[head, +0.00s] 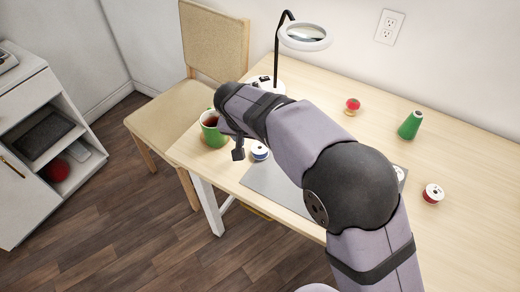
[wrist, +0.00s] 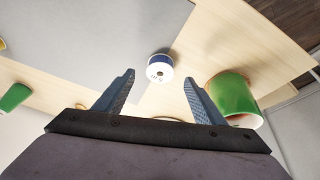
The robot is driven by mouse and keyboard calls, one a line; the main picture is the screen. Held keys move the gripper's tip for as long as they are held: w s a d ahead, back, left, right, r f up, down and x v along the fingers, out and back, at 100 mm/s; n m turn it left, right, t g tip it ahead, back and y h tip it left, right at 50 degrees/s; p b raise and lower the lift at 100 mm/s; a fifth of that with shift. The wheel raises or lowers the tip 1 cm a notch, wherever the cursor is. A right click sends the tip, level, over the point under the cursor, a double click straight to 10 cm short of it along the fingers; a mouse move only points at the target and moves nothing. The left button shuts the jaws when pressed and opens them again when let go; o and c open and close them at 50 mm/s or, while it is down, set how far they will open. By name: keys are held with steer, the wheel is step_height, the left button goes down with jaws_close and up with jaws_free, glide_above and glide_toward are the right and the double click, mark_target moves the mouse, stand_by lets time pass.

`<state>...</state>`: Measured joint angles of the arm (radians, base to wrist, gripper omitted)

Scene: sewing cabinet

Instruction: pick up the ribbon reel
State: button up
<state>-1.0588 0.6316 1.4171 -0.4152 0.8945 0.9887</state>
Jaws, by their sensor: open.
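A reel with white ends and a dark blue winding (head: 260,151) stands by the grey mat near the table's left end. In the wrist view the blue reel (wrist: 159,69) is ahead of my gripper, between the lines of the two fingers. My gripper (wrist: 159,78) is open, with nothing between the fingers. In the head view my gripper (head: 238,153) is partly hidden by my arm, just left of the blue reel. A second reel, white with a red winding (head: 433,194), stands at the table's right. The pictures do not show which reel is the ribbon reel.
A green mug (head: 212,134) with dark liquid stands close left of my gripper; it is also right of the fingers in the wrist view (wrist: 233,97). A magnifier lamp (head: 305,38), pincushion (head: 352,106) and green cone (head: 410,125) stand behind. The grey mat (head: 273,181) lies in front.

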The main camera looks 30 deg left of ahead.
mark_target(259, 150)
steer(key=shift+p+x, duration=0.55)
steer(key=shift+x, duration=2.1)
steer(key=shift+r, duration=0.1)
steer(key=c, duration=1.1)
